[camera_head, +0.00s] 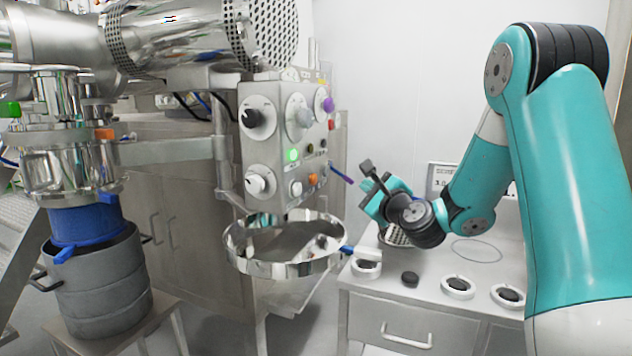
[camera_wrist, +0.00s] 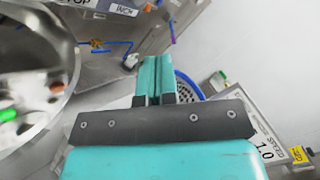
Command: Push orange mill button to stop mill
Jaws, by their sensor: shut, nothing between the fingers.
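The steel control panel (camera_head: 275,135) hangs at the centre of the head view with dark and white knobs and several small buttons. A small orange button (camera_head: 312,179) sits low on its right-hand face. A green button (camera_head: 293,155) on the panel glows. My gripper (camera_head: 372,206) is to the right of the panel and apart from it, a little lower than the orange button. In the wrist view its two teal fingers (camera_wrist: 157,72) are shut together and empty.
A round steel dish (camera_head: 285,268) hangs below the panel. A grey drum (camera_head: 98,285) stands at the left. Open air lies between gripper and panel.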

